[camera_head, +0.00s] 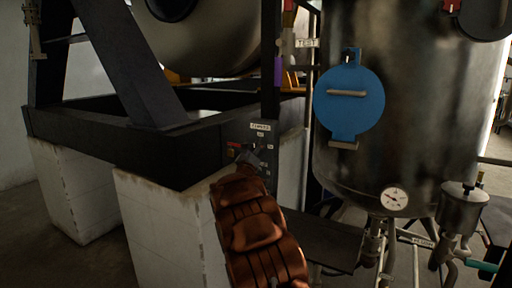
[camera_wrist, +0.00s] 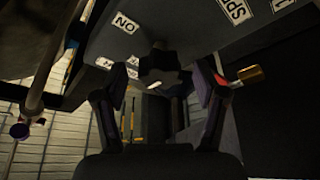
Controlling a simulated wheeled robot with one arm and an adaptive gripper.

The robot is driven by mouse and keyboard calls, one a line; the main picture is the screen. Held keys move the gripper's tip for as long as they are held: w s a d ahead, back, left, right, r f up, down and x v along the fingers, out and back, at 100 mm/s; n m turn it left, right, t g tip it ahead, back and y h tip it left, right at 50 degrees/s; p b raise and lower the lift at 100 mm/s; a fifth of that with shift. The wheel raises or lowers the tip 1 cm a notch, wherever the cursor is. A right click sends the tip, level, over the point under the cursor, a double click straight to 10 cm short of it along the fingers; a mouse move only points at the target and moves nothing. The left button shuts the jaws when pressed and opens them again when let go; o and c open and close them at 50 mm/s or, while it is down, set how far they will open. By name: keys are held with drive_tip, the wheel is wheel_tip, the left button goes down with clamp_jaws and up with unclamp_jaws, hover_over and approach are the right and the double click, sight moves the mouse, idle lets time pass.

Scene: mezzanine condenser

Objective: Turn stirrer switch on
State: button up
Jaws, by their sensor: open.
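A dark grey control panel (camera_head: 237,131) with small white labels sits at the end of the dark steel frame. In the wrist view, a dark lobed knob (camera_wrist: 165,68) sticks out of the panel, with an "ON" label (camera_wrist: 125,22) beside it, seen turned over. I cannot read which label names the knob. My gripper (camera_wrist: 160,82) is open, its two fingers on either side of the knob with gaps visible; contact cannot be made out. In the head view, my gripper (camera_head: 250,160) is at the panel and my arm hides its lower part.
A red and yellow switch (camera_head: 233,151) is left of my gripper; a yellow and red part (camera_wrist: 250,74) shows beside the right finger. A steel tank (camera_head: 420,110) with a blue round cover (camera_head: 350,98) stands to the right. White block supports (camera_head: 160,225) stand below the frame.

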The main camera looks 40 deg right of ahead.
drive_tip(key=shift+x, duration=1.05)
drive_tip(key=shift+f, duration=0.1)
drive_tip(key=c, duration=1.1)
drive_tip(key=shift+c, duration=0.3)
